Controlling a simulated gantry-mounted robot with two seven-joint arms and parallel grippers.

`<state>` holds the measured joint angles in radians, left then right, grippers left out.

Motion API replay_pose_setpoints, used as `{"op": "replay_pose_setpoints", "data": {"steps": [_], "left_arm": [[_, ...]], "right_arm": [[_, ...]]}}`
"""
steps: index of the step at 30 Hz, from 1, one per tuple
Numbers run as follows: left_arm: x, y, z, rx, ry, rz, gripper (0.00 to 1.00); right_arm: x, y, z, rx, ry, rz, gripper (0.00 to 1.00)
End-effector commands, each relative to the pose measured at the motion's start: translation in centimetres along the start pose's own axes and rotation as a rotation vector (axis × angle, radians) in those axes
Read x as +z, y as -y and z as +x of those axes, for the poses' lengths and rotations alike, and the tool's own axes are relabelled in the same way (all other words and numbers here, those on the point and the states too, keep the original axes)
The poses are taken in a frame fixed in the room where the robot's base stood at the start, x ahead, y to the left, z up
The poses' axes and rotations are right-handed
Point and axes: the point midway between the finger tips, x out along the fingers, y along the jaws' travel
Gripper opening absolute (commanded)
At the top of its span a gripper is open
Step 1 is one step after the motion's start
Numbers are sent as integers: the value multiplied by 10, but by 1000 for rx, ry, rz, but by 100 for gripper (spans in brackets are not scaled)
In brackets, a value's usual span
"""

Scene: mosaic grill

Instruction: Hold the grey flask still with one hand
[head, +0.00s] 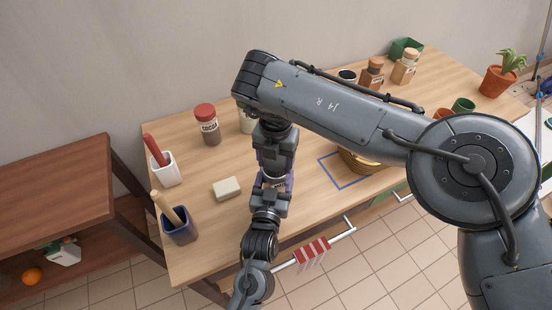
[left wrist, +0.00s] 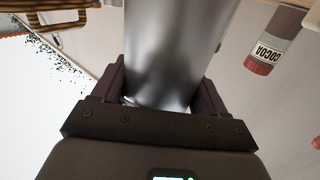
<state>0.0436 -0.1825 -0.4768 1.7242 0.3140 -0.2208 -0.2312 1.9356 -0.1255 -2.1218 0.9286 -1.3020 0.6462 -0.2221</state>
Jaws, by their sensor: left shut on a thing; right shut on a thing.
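The grey flask (left wrist: 175,50) is a smooth, shiny metal cylinder that fills the middle of the left wrist view. My left gripper (left wrist: 160,98) is shut around it, one dark finger on each side. In the head view my right arm bends down above the table, and its gripper (head: 277,172) meets my left gripper (head: 270,187) there. The right gripper is shut on the flask's other end, as far as can be seen; the arms hide nearly all the flask and the exact contact.
The wooden table (head: 300,215) holds a cocoa jar (head: 208,125), a pale block (head: 227,189), two utensil holders at the left and a basket (head: 358,163) by a blue outline. Jars and pots stand at the back right. A striped towel (head: 312,250) hangs at the front.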

Motion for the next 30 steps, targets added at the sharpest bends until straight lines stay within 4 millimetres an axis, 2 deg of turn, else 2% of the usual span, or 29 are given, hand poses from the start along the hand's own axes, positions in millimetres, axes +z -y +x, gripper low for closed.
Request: {"op": "replay_pose_setpoints", "data": {"steps": [3, 7, 8, 13, 23, 30], "left_arm": [[3, 0, 0, 1, 5, 4, 0], [3, 0, 0, 1, 5, 4, 0], [3, -1, 0, 2, 5, 4, 0], [3, 0, 0, 1, 5, 3, 0], [3, 0, 0, 1, 5, 3, 0], [2, 0, 0, 1, 5, 2, 0]], "right_arm": [[0, -1, 1, 4, -1, 222, 27], [1, 0, 0, 2, 3, 203, 27], [1, 0, 0, 2, 4, 202, 65], [1, 0, 0, 2, 3, 200, 91], [1, 0, -1, 2, 3, 198, 94], [1, -1, -22, 3, 5, 198, 94]]}}
